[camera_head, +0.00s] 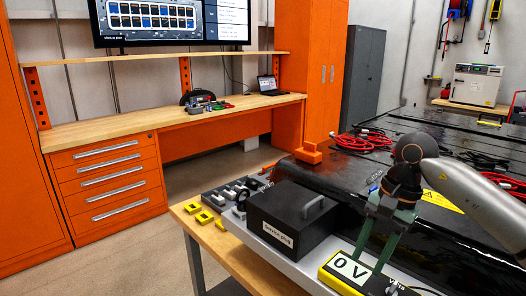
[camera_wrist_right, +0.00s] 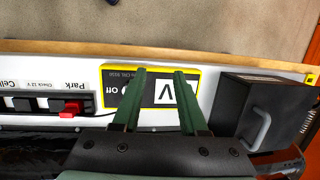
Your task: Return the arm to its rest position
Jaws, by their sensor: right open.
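My right arm comes in from the right in the head view. Its gripper (camera_head: 369,266) has two green fingers pointing down over a yellow-edged black meter (camera_head: 334,284) that reads "0 V". In the right wrist view the fingers of the gripper (camera_wrist_right: 160,72) are apart with nothing held between them. The meter (camera_wrist_right: 117,77) lies beneath them there, its white display partly between the fingers. I cannot tell whether the fingertips touch it. My left gripper is in neither view.
A black "service plug" box (camera_head: 291,222) with a handle stands left of the meter on the bench. The large black pack (camera_head: 440,146) fills the right side, with red cables (camera_head: 362,141) on it. A red switch (camera_wrist_right: 71,108) labelled "Park" sits left in the wrist view.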

